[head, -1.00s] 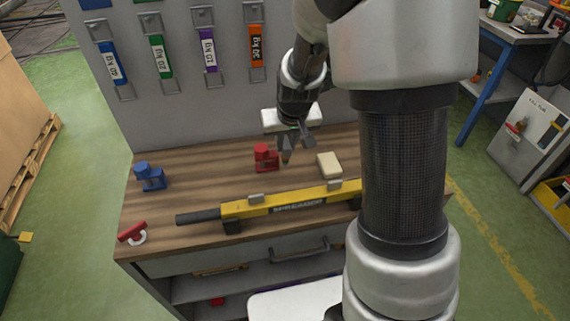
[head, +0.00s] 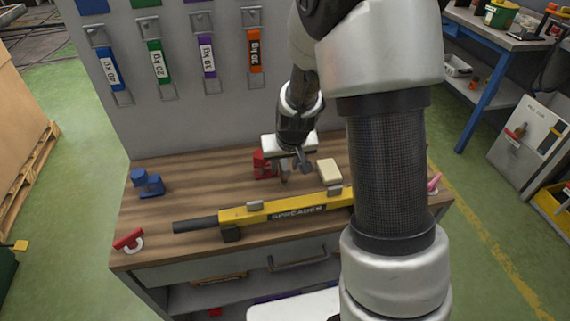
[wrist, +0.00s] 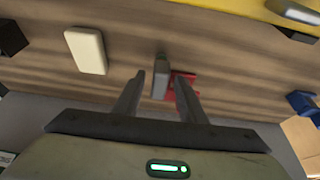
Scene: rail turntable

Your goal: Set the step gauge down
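The step gauge, which I take to be the small grey piece (wrist: 160,78), shows between my fingers in the wrist view. A gap shows between it and each finger. My gripper (wrist: 160,80) is open around it, just above the wooden bench top; whether the gauge's foot touches the wood cannot be told. In the head view my gripper (head: 295,173) is low over the bench, behind the yellow spreader beam (head: 265,213). There the gauge is too small and covered to make out.
A red block (head: 262,165) stands close beside my gripper, partly behind a finger in the wrist view. A cream block (head: 329,172) lies to the right. A blue block (head: 148,184) and a red-handled piece (head: 128,240) are at the left. The left bench top (head: 205,190) is clear.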

